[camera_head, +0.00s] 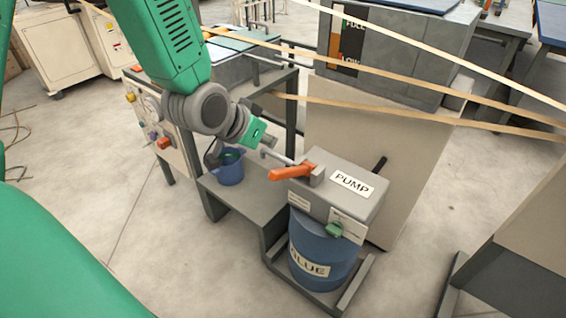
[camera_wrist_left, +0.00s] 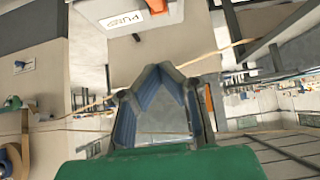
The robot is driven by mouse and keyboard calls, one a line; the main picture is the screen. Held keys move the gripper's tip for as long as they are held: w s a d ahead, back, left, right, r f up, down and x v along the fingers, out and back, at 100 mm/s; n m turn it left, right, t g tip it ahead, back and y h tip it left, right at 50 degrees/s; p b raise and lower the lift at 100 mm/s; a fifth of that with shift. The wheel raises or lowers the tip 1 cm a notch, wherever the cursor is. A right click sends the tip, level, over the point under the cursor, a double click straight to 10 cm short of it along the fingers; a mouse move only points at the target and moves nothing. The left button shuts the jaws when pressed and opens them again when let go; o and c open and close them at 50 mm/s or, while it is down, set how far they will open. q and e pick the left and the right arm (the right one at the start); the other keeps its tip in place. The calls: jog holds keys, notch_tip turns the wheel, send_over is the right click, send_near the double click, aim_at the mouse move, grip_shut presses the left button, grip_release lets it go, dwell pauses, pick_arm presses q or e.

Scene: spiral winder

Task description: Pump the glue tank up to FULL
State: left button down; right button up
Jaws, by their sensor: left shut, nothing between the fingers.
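The grey pump box (camera_head: 345,205), marked PUMP, sits on the blue glue tank (camera_head: 318,250). Its orange handle (camera_head: 290,172) points left from a grey bracket. In the left wrist view, the pump label (camera_wrist_left: 125,20) and an orange piece beside it (camera_wrist_left: 157,5) lie near the top edge. A gauge (camera_head: 350,42) marked FULL and LOW is on the grey cabinet; I cannot read its level. My left gripper (camera_wrist_left: 161,72) is shut and empty. In the head view its green palm is above and left of the handle; its fingers are hard to make out. My right gripper is out of view.
A blue bucket (camera_head: 229,170) stands on a low grey bench (camera_head: 245,205) left of the pump. Tan bands (camera_head: 420,110) stretch across the space behind and above the pump. A panel with coloured knobs (camera_head: 150,125) is at left.

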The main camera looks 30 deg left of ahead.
aim_at(282, 171)
pick_arm(q)
jog(key=shift+f, duration=0.1)
jog(key=b+x, duration=0.2)
jog(key=x, duration=0.8)
jog(key=shift+f+b, duration=0.3)
jog(key=shift+f, duration=0.05)
jog(key=shift+s+a+f+b, duration=0.1)
jog(key=shift+s+f+b, duration=0.2)
jog(key=shift+s+f, duration=0.75)
jog(key=shift+f, duration=0.25)
